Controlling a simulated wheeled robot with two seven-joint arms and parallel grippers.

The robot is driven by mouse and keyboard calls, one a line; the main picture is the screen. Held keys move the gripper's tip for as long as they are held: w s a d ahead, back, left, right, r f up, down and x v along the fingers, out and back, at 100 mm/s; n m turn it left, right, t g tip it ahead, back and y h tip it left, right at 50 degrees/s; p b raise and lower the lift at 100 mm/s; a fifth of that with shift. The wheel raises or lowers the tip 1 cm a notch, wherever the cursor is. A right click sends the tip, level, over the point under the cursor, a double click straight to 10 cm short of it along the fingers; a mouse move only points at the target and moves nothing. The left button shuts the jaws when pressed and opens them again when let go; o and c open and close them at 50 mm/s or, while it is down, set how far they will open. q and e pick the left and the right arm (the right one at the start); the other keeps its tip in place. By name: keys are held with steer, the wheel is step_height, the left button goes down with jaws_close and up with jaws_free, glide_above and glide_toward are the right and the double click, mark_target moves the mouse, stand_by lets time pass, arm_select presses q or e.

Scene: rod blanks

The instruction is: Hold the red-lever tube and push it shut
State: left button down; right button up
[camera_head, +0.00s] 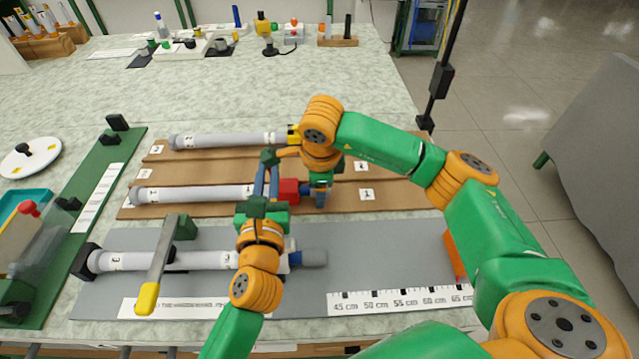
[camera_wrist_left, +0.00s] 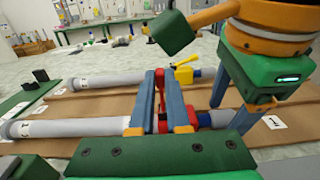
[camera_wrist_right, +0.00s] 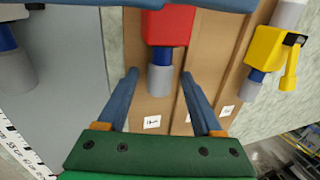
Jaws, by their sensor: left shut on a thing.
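My right gripper (camera_head: 320,195) is at the tube's right end, pointing down. In the right wrist view its fingers (camera_wrist_right: 160,85) are spread, with the grey end piece (camera_wrist_right: 159,80) between them and the red body (camera_wrist_right: 168,25) just beyond.
A yellow-lever tube (camera_head: 225,140) lies behind on another brown strip. A third tube (camera_head: 160,261) lies in front on a grey mat (camera_head: 210,236), with a yellow-tipped metal lever (camera_head: 158,265) across it. A green board (camera_head: 95,190) is at left. Free table lies behind.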

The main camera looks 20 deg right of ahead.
steer(key=v, duration=1.2)
stand_by(0.5)
arm_select(q)
steer(key=c, duration=0.8)
jaws_free()
